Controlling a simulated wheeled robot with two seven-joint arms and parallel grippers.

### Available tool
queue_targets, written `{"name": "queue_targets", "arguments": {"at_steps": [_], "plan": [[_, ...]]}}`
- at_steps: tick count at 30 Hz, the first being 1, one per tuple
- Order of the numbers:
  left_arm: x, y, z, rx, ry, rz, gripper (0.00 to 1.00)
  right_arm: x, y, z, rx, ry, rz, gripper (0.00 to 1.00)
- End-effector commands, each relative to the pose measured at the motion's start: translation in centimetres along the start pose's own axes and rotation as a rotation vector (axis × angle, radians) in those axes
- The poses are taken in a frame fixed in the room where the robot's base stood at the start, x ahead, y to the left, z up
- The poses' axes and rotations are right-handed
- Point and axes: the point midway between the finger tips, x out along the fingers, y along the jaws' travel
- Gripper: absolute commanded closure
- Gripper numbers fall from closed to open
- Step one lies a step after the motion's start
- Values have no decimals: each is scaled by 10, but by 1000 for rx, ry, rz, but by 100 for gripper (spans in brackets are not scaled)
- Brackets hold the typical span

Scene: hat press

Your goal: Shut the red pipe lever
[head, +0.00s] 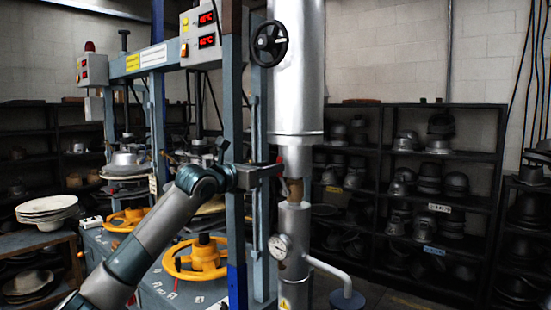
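The silver vertical pipe (297,80) stands right of centre in the head view, with a narrower section and a brownish fitting (293,189) below the thick part. A small red piece, which looks like the pipe lever (281,156), shows at the pipe's left side just above this fitting. My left arm reaches up from the lower left. My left gripper (273,172) is at the lever's height, right beside the pipe, and covers part of the lever area. Its fingers are dark and small, so I cannot tell whether they touch the lever. My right gripper is out of view.
A black handwheel (270,44) and a pressure gauge (280,246) sit on the pipe. The blue-grey press frame (232,130) with yellow wheels (196,258) stands to the left. Dark shelves (470,205) of metal hat moulds line the back wall. Plates (47,208) are stacked at left.

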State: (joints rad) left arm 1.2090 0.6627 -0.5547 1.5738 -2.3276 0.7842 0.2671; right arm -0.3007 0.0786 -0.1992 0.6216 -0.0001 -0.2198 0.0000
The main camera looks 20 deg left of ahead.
Motion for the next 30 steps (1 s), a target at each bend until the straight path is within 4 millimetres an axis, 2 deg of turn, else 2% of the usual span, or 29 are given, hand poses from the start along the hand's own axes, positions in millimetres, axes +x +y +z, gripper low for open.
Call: {"name": "queue_targets", "arguments": {"at_steps": [1, 3, 9, 20, 24, 30], "plan": [[8, 0, 4, -2, 2, 0, 67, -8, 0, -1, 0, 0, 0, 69], [17, 0, 3, -2, 1, -1, 67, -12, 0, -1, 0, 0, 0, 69], [31, 0, 1, -1, 0, 0, 67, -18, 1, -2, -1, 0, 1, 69], [34, 0, 0, 0, 0, 0, 67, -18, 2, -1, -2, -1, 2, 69], [34, 0, 0, 0, 0, 0, 100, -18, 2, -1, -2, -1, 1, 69], [33, 0, 0, 1, 0, 0, 100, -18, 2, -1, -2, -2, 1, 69]]}}
